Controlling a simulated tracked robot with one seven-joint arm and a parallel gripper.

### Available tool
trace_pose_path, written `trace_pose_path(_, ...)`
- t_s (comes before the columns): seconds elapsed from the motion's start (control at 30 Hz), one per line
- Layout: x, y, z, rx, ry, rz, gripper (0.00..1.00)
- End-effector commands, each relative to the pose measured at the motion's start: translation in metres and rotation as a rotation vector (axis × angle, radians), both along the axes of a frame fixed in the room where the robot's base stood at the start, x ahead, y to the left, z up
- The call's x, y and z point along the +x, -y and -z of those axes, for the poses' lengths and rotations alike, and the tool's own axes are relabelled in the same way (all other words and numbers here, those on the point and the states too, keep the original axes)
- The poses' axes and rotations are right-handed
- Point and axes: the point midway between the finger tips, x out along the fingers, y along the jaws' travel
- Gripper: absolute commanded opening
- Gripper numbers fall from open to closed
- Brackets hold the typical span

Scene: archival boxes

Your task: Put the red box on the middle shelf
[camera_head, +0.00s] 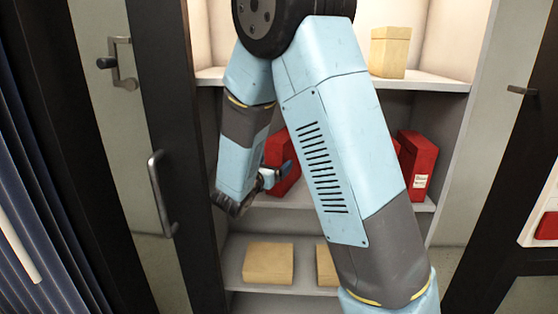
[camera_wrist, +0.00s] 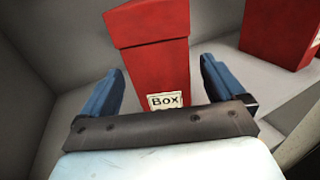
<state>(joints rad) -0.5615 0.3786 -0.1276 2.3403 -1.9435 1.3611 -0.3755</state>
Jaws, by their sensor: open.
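A red box (camera_head: 276,150) stands on the middle shelf (camera_head: 305,200) of an open cabinet, partly hidden behind my arm. In the wrist view the red box (camera_wrist: 152,62) is upright, with a white "Box" label low on its front. My gripper (camera_wrist: 160,72) is open, with one blue finger at each side of this box and a visible gap on the right. In the head view my gripper (camera_head: 278,177) is in front of the box, partly hidden.
A tan box (camera_head: 390,52) stands on the upper shelf (camera_head: 430,82). Two tan boxes (camera_head: 268,263) (camera_head: 326,265) are on the lower shelf (camera_head: 290,289). A cabinet door with a handle (camera_head: 160,193) stands at the left. The side wall is close to my gripper's left.

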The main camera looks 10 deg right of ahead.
Motion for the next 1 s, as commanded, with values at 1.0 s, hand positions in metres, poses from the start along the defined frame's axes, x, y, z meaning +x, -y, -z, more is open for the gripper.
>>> trace_pose_path(1.0,-0.136,0.083,-0.043,0.533,0.130,0.516,0.96)
